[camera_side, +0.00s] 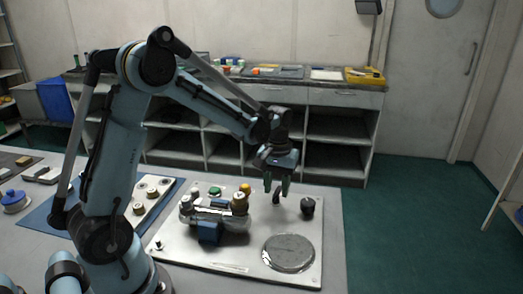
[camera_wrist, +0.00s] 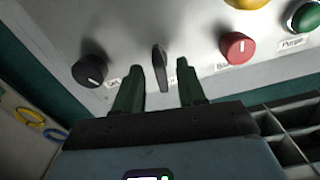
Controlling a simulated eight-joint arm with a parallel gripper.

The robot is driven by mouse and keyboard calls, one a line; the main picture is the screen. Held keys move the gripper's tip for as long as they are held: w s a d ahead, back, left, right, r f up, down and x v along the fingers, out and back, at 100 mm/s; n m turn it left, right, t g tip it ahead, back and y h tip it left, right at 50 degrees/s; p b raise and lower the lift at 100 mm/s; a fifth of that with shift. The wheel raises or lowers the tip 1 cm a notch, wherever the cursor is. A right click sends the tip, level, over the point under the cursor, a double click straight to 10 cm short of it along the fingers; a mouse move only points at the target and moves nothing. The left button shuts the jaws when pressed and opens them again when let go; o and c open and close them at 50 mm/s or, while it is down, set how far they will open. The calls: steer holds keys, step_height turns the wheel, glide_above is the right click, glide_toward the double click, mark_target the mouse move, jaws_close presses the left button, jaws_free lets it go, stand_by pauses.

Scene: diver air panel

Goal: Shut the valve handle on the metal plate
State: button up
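The metal plate (camera_side: 185,253) lies flat on the table, a pale panel carrying several controls. A slim dark valve handle (camera_wrist: 159,66) stands on it in the wrist view, seen nearly edge-on. In the side view the handle (camera_side: 276,197) shows small and dark just under my fingers. My gripper (camera_side: 276,187) points down above the plate's far part. In the wrist view my gripper (camera_wrist: 160,78) is open, with one dark green finger on each side of the handle and visible gaps. I cannot tell how deep the fingers reach.
A black knob (camera_wrist: 90,71) stands left of the handle in the wrist view; a red knob (camera_wrist: 238,48) and a green button (camera_wrist: 304,15) are to the right. In the side view, a valve assembly (camera_side: 209,217) and a round grey disc (camera_side: 289,253) occupy the plate.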

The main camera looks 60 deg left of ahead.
steer(key=shift+f, duration=0.15)
jaws_close()
